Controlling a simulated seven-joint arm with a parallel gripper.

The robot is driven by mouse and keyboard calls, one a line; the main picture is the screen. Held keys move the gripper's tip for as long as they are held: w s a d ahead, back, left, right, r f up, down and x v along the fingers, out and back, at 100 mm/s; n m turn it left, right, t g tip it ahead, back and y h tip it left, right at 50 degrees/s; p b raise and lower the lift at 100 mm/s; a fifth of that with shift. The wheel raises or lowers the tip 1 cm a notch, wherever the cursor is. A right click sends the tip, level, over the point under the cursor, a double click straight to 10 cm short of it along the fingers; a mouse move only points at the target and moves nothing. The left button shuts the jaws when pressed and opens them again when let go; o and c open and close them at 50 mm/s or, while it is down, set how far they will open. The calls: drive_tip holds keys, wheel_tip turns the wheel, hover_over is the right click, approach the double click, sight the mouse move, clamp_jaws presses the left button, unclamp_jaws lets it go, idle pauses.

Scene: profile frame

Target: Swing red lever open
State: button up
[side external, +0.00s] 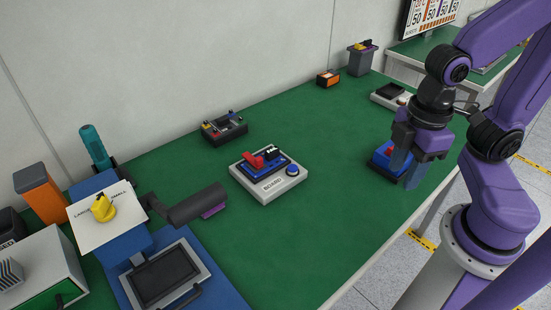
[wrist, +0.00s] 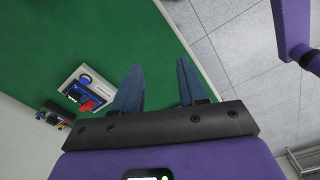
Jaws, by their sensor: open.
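A red lever (side external: 253,162) sits on a blue base on the grey board (side external: 272,188) in the middle of the green table. In the wrist view the red lever (wrist: 87,105) shows small at the left, on the board (wrist: 98,78). A black part (side external: 272,152) stands beside the lever, and a blue round button (side external: 292,170) is on the board's right. My gripper (side external: 405,174) is open, well to the right of the board and apart from it, fingers pointing down. In the wrist view my gripper (wrist: 158,66) shows nothing between its fingers.
A blue block with a red top (side external: 382,157) is right beside or behind my fingers. A dark tray of small parts (side external: 224,127) stands behind the board. A dark grey cylinder-like part (side external: 192,207) is left of it. Green table between board and gripper is clear.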

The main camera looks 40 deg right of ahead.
drive_tip(key=w+a+r+n, duration=0.1)
drive_tip(key=w+a, duration=0.2)
drive_tip(key=w, duration=0.2)
drive_tip(key=w+a+r, duration=0.1)
drive_tip(key=w+a, duration=0.2)
drive_tip(key=w, duration=0.3)
drive_tip(key=n, duration=0.4)
hover_over(259, 158)
wheel_tip(259, 158, down, 3)
wheel_tip(259, 158, down, 17)
drive_tip(key=shift+f, duration=0.2)
clamp_jaws()
